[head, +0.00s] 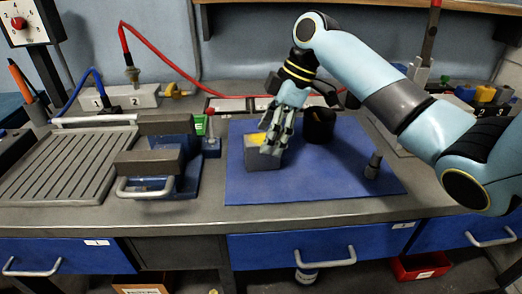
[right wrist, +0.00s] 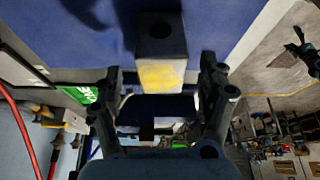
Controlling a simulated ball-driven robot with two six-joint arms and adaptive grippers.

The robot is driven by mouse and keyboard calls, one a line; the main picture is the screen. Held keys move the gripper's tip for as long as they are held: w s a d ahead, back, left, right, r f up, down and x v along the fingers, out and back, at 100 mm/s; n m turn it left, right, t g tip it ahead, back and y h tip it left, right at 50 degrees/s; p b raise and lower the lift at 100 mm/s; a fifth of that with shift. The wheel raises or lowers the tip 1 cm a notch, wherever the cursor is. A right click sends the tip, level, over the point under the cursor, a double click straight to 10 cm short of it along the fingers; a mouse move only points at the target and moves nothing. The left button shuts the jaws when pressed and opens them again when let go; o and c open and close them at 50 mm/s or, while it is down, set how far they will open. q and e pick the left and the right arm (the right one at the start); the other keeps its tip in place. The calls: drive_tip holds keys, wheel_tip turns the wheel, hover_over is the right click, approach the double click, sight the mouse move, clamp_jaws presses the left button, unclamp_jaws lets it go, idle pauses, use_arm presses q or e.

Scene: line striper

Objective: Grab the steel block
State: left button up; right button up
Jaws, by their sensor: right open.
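The steel block (head: 264,158) is a grey block with a yellow patch on top, standing on the blue mat (head: 310,187) near its left side. In the right wrist view the block (right wrist: 161,40) shows at the upper middle, its yellow face towards my fingers. My right gripper (head: 273,143) comes down from above and behind, its fingers overlapping the block in the head view. It is open, with one finger to each side of the block's width in the wrist view. Contact cannot be made out. My left gripper is not in view.
A black cylindrical cup (head: 319,127) stands on the mat just right of my right gripper. A small dark peg (head: 373,166) stands near the mat's right edge. A vise-like fixture (head: 160,160) is left of the mat. The mat's front middle is clear.

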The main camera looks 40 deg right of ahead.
drive_tip(key=x, duration=0.4)
drive_tip(key=shift+f, duration=0.25)
drive_tip(key=c, duration=0.6)
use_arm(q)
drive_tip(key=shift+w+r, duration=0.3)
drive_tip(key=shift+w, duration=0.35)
use_arm(e)
clamp_jaws()
